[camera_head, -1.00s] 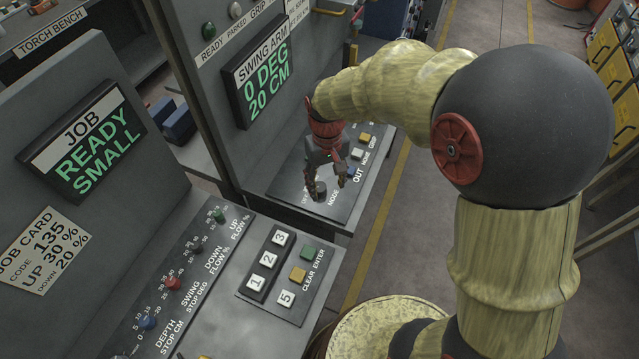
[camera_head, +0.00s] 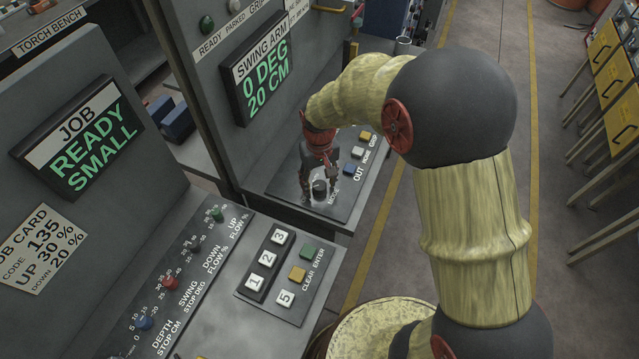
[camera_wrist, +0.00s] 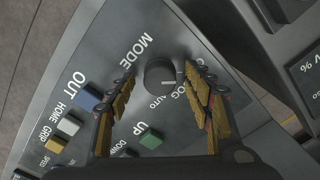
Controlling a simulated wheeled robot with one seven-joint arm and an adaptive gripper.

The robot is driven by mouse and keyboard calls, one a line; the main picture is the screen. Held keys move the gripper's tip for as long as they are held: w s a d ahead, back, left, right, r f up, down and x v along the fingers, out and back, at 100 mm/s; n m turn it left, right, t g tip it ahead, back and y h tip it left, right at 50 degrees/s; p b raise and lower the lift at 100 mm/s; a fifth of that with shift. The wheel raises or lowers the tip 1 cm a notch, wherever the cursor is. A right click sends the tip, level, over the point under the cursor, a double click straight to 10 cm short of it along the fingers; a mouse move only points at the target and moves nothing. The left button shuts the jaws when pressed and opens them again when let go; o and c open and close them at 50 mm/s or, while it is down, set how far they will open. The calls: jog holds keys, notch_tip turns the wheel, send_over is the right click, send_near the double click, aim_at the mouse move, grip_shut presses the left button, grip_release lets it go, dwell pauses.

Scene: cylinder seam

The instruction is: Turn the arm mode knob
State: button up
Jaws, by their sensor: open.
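The arm mode knob (camera_wrist: 160,77) is a dark round knob with a pale pointer line, on the panel under the "SWING ARM" display. In the wrist view it sits between and a little beyond my open fingertips, with "MODE" and "AUTO" lettering beside it. My gripper (camera_wrist: 163,88) has its two yellow-padded fingers spread either side of the knob, with a gap on each side. In the head view my gripper (camera_head: 320,188) points down over the knob, which also shows there (camera_head: 320,190) between the fingers. I cannot tell how far above the panel the fingertips are.
Near the knob are a blue OUT button (camera_wrist: 89,97), a white HOME button (camera_wrist: 68,126), a yellow GRIP button (camera_wrist: 55,145) and a green UP button (camera_wrist: 151,138). The swing arm display (camera_head: 255,82) reads 0 DEG, 20 CM. The job display (camera_head: 82,142) reads READY SMALL.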

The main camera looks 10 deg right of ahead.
jog(key=shift+c, duration=1.3)
jog(key=c, duration=0.9)
